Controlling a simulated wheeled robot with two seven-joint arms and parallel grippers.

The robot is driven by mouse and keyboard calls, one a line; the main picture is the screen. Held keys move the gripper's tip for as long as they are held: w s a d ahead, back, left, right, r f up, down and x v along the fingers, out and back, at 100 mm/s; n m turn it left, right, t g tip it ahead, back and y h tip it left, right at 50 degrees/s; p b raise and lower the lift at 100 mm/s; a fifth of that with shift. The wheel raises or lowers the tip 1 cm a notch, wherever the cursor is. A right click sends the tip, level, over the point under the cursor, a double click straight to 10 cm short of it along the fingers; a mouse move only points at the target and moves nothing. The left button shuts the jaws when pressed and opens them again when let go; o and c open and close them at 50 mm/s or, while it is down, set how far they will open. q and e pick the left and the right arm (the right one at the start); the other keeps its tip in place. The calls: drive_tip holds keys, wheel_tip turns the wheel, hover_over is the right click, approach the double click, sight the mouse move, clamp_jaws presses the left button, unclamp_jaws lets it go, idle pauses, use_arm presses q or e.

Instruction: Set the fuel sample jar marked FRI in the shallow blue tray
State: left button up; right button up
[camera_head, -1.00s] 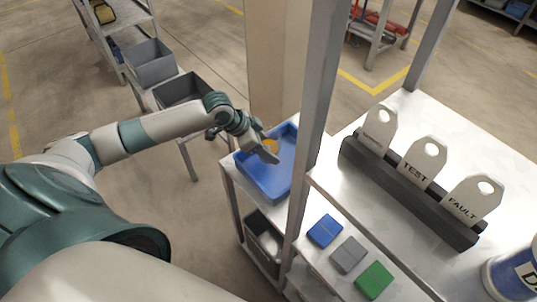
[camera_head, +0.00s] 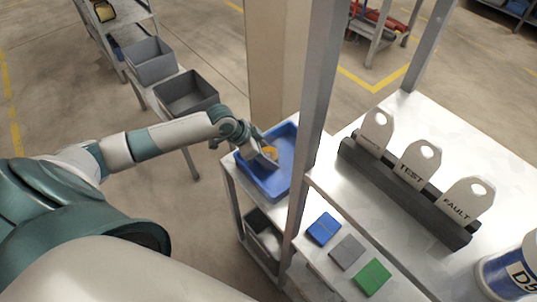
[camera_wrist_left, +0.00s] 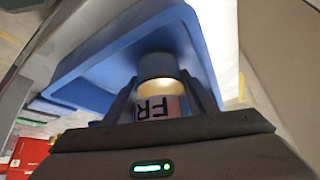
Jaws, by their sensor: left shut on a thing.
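The shallow blue tray (camera_head: 270,182) stands on a shelf left of the metal post in the head view. My left gripper (camera_head: 269,159) is over the tray's inside, with an orange-yellow bit showing at its fingers. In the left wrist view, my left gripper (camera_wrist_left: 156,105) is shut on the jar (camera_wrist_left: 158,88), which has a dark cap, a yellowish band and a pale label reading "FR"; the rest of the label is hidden. The blue tray (camera_wrist_left: 110,60) fills the area behind the jar. I cannot tell whether the jar touches the tray floor. My right gripper is out of view.
A grey metal post (camera_head: 318,110) rises just right of the tray. Blue, grey and green blocks (camera_head: 347,252) lie on the right bench, near a dark rack (camera_head: 405,190) of tags. Grey bins (camera_head: 186,92) stand behind my left arm.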

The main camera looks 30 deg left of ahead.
use_arm(q)
drive_tip(key=shift+f, duration=0.1)
drive_tip(key=o, duration=1)
drive_tip(key=shift+a+r, duration=0.1)
drive_tip(key=shift+r, duration=0.1)
drive_tip(key=b+v, duration=0.2)
drive_tip(key=v, duration=1)
drive_tip(key=shift+b, duration=0.4)
